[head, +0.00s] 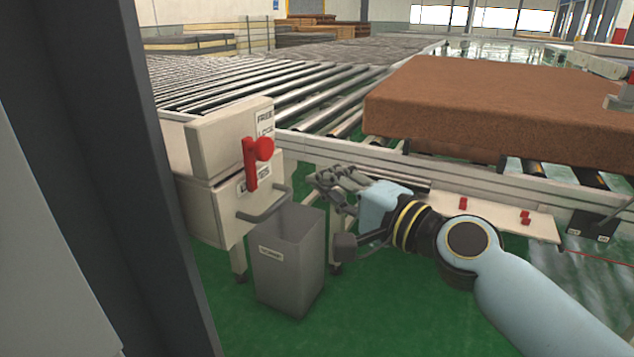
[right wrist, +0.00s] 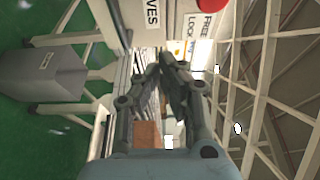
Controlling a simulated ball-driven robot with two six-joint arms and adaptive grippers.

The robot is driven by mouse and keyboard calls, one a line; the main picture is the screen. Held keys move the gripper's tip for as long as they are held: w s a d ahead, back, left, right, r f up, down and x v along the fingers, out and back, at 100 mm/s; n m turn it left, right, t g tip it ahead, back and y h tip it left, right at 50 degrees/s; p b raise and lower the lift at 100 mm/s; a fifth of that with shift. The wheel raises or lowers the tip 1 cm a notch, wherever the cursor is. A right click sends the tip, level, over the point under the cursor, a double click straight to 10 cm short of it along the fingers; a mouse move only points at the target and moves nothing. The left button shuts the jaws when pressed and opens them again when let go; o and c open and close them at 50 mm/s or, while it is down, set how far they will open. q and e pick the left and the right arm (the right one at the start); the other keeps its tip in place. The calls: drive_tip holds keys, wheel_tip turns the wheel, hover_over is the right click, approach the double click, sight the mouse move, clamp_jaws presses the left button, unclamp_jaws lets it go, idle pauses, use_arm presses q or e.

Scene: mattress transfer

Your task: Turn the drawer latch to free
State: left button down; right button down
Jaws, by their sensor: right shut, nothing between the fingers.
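The red drawer latch (head: 250,165) is on the front of a cream cabinet, with a round red knob (head: 263,149) at its right. Its bar points down across the seam onto the drawer front (head: 212,212). The knob is partly visible at the top of the right wrist view (right wrist: 208,4). A FREE/LOCK label (head: 265,122) is above the latch; it also shows in the wrist view (right wrist: 203,25). My right gripper (head: 322,180) is shut and empty, right of the drawer and apart from the latch. Its fingertips (right wrist: 168,60) meet in the wrist view. My left gripper is not in view.
A grey drawer handle (head: 265,206) sticks out below the latch. A grey bin (head: 290,265) stands below it on the green floor. A roller conveyor (head: 300,90) runs behind, with a brown mattress (head: 500,100) on the right. A dark post (head: 150,180) blocks the left.

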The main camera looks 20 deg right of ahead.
sight(263, 169)
drive_tip(key=x, duration=0.9)
drive_tip(key=shift+p, duration=0.3)
drive_tip(key=s+a+p, duration=0.1)
drive_tip(key=s+a, duration=0.1)
drive_tip(key=shift+s+a, duration=0.3)
drive_tip(key=shift+a, duration=0.1)
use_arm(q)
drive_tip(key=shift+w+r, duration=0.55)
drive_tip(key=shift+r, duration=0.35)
use_arm(e)
drive_tip(key=shift+s+a+f, duration=0.1)
drive_tip(key=shift+a, duration=0.1)
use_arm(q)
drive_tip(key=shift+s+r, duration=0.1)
